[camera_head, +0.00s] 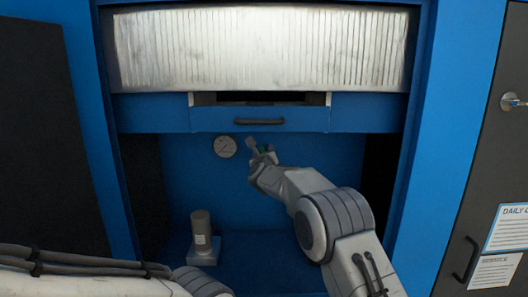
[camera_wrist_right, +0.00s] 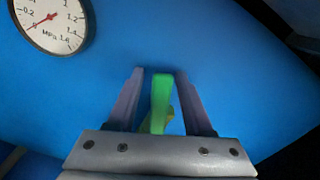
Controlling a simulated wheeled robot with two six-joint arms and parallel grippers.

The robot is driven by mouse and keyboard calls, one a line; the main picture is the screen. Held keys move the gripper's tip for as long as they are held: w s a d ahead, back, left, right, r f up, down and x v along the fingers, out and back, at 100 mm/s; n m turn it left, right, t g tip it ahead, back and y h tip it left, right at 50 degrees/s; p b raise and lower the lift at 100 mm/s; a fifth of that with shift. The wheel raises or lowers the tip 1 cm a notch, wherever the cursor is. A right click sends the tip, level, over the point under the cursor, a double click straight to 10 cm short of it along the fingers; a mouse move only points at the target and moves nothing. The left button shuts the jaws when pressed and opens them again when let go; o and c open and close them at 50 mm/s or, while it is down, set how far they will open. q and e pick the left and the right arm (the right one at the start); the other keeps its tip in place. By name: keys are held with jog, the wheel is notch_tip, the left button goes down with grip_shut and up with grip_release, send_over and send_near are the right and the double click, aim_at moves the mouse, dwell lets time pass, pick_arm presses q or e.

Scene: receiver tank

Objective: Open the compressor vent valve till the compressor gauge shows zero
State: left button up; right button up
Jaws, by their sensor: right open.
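The round white compressor gauge (camera_head: 225,146) is on the blue back wall below the drawer. In the right wrist view the gauge (camera_wrist_right: 62,32) is cut off at the top left; its red needle points at or very near 0. The green vent valve handle (camera_wrist_right: 160,105) stands between the fingers of my right gripper (camera_wrist_right: 166,100), with gaps visible on both sides. In the head view my right gripper (camera_head: 262,150) is just right of the gauge, with a little green of the handle (camera_head: 262,149) showing. The valve body is hidden. My left gripper is out of view.
A blue drawer front with a dark handle (camera_head: 259,121) is just above my right gripper. A grey cylinder on a square base (camera_head: 202,238) stands at the recess's lower left. Blue side posts (camera_head: 425,150) bound the recess. The floor right of the cylinder looks clear.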

grip_shut()
dwell(1.3)
